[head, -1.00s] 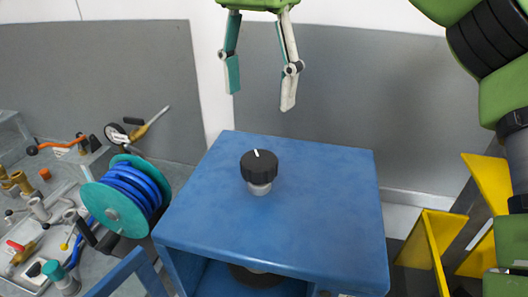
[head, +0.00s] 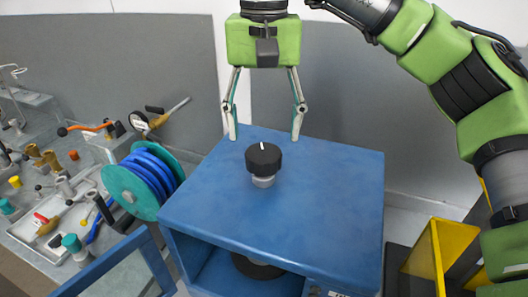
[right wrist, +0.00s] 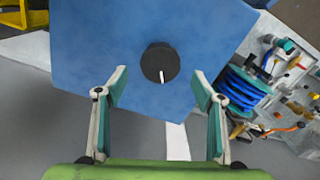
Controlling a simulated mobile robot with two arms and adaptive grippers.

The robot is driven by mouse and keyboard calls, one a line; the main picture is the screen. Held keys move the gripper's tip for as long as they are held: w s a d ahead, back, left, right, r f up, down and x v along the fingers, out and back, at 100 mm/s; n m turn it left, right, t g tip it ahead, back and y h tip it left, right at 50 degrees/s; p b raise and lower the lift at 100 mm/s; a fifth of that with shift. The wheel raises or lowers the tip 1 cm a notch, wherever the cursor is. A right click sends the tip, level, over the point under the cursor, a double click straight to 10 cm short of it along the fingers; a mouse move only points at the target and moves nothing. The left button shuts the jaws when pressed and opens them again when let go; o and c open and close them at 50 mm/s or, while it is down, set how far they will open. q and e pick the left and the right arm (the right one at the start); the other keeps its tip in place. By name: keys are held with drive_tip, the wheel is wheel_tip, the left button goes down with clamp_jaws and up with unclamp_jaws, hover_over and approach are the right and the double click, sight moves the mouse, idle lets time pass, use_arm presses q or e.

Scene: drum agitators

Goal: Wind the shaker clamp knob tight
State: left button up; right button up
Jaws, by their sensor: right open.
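The shaker clamp knob (head: 263,158) is black and ribbed with a white mark on top. It sits on a grey collar on top of the blue shaker box (head: 330,200). In the right wrist view the knob (right wrist: 160,62) lies ahead of the fingertips, centred between them. My right gripper (head: 266,137) is open and empty, pointing down above and behind the knob; its fingers (right wrist: 160,85) are spread wider than the knob and do not touch it. A dark round part (head: 257,266) shows inside the box below the top. My left gripper is not in view.
Left of the box are a teal reel with blue hose (head: 145,182) and a bench (head: 95,185) with several small tools and fittings. A yellow bracket (head: 440,255) stands at the right. An open blue door panel (head: 120,275) is at the front left. The box top around the knob is clear.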

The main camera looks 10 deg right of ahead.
sight(263, 153)
drive_tip(key=shift+f+p, duration=0.4)
drive_tip(key=shift+f, duration=2.35)
drive_tip(key=shift+c, duration=0.4)
drive_tip(key=shift+a, duration=0.1)
drive_tip(key=c, duration=1)
